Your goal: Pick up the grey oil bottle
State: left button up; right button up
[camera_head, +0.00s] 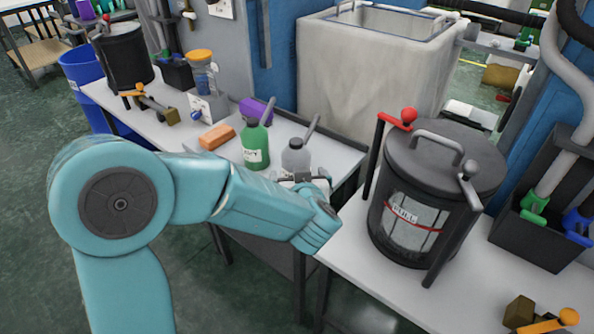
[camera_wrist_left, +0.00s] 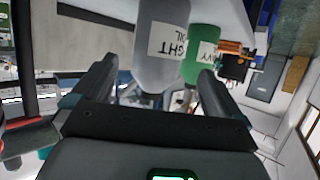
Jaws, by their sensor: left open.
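In the left wrist view the grey bottle (camera_wrist_left: 160,40) appears upside down with a white label partly reading "OIL". It lies ahead of the gap between the spread fingers of the left gripper (camera_wrist_left: 153,82). The fingers are open and empty; I cannot tell whether either touches the bottle. My right gripper is not in view.
A green bottle (camera_head: 255,145) stands close on the left of the grey one, also in the left wrist view (camera_wrist_left: 200,52). An orange block (camera_head: 216,136) and a purple object (camera_head: 256,110) lie behind. A dark lidded canister (camera_head: 437,170) stands on the right bench.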

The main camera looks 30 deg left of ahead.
pick_arm(q)
jog(key=x, duration=0.2)
jog(key=shift+a+f, duration=0.1)
jog(key=shift+a, duration=0.2)
jog(key=shift+w+a+f+b, duration=0.15)
jog(key=shift+w+f+b, duration=0.25)
jog(key=shift+w, duration=0.25)
jog(key=b+x, duration=0.1)
jog(key=x, duration=0.3)
jog(key=shift+w, duration=0.25)
jog(key=shift+a+r, duration=0.1)
jog(key=shift+r, duration=0.05)
jog(key=c, duration=1.2)
